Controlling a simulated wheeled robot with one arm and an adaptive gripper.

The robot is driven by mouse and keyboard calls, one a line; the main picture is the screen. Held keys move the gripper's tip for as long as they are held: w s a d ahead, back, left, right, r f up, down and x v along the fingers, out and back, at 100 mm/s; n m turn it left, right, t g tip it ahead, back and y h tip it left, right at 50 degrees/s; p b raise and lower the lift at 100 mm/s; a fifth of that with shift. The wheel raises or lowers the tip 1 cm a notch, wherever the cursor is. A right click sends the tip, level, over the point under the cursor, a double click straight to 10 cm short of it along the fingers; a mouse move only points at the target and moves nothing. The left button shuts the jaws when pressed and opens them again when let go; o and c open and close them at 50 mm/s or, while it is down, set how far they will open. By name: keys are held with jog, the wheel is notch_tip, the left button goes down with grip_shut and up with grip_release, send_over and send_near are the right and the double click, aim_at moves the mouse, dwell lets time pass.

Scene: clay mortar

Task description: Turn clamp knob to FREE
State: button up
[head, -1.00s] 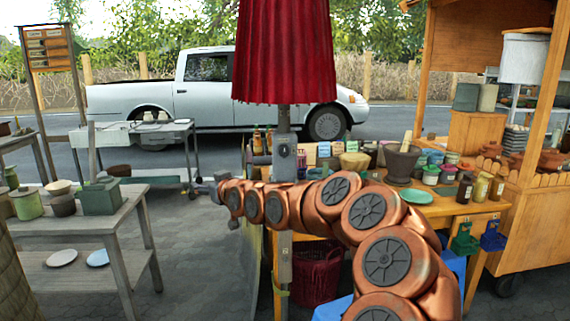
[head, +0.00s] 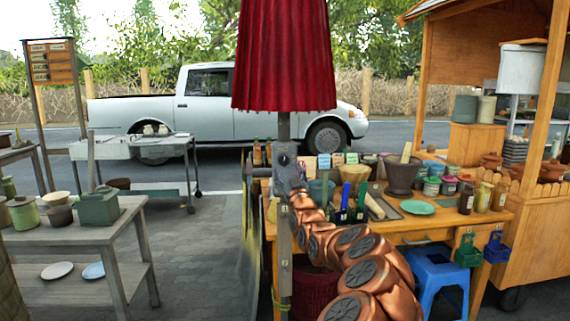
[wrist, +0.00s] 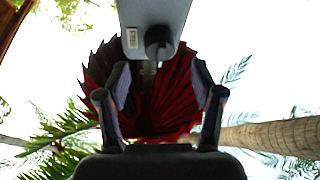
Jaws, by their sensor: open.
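The red parasol (head: 284,55) hangs on a grey metal post (head: 284,240). A dark round clamp knob (head: 283,160) shows on the post just below the canopy. In the wrist view, looking up, the dark knob (wrist: 159,43) sits on the near face of a grey block (wrist: 155,14), with a small pale label (wrist: 132,38) to its left, too small to read. My gripper (wrist: 160,72) is open and empty, its fingers spread either side of the line to the knob, apart from it. In the head view my arm reaches up to the post just below the knob; the fingers are hard to make out there.
A wooden table (head: 440,213) with pots, bottles and a mortar (head: 403,176) stands behind and right of the post. A blue stool (head: 438,275) is below it. A grey table (head: 60,236) with pots stands left. Paving between is clear.

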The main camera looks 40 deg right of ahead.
aim_at(284, 161)
jog(key=shift+p+x, duration=0.45)
jog(key=shift+x, duration=1.95)
jog(key=shift+c, duration=0.2)
jog(key=c, duration=1.1)
